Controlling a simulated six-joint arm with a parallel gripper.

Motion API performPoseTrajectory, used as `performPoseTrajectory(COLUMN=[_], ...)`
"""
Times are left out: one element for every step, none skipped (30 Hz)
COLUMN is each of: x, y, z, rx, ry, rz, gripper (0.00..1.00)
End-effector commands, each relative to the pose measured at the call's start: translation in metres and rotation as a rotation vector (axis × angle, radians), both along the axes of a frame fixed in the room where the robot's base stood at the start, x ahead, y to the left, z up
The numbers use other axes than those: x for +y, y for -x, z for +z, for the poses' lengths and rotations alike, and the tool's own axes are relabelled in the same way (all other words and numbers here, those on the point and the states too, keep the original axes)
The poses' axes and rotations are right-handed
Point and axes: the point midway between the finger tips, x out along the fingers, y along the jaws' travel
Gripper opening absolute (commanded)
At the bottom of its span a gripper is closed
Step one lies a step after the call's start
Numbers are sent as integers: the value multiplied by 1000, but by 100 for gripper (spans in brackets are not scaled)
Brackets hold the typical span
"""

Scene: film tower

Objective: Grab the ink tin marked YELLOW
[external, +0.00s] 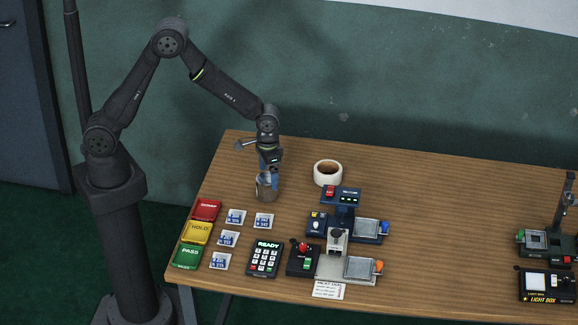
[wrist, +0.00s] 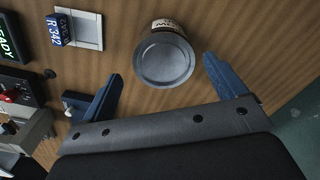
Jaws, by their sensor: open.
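A round ink tin (external: 266,189) stands upright on the table's back left part. In the wrist view, the tin (wrist: 164,60) shows its grey metal lid and a pale label with dark lettering, too small and turned to read surely. My gripper (external: 267,172) is open and points down at the tin. In the wrist view, the blue fingers of my gripper (wrist: 163,68) stand apart on either side of the tin, with visible gaps. The tin lies between and slightly beyond the fingertips; I cannot tell whether they reach below its lid.
A white tape roll (external: 328,173) stands right of the tin. Several blue-and-white tiles (external: 236,217) lie in front, beside the red, yellow and green trays (external: 196,232). A keypad (external: 264,258) and small stations (external: 345,240) fill the front middle. The table's right middle is clear.

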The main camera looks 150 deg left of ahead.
Motion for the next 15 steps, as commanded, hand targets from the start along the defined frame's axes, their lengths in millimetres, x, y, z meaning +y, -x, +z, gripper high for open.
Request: performPoseTrajectory(x=[-1,-1,-1,-2,-2,-3,-3,-2,-2,-2,-2,-2,-2,-2,-2], y=[1,2,3,5,6,7,7,7,6,6,6,6,6,6,6], z=[-5,-8,-14,-19,-24,-30,-34,-38,-43,-45,-47,-49,-50,-51,-51], rx=[2,2,2,3,3,2,2,2,1,1,1,1,0,0,0], ry=[3,4,3,3,4,4,3,3,2,2,2,1,1,1,0], rz=[0,1,1,1,1,1,1,1,1,0,0,0,0,0,0], gripper=[89,89,89,89,89,89,89,89,89,89,89,89,89,89,89])
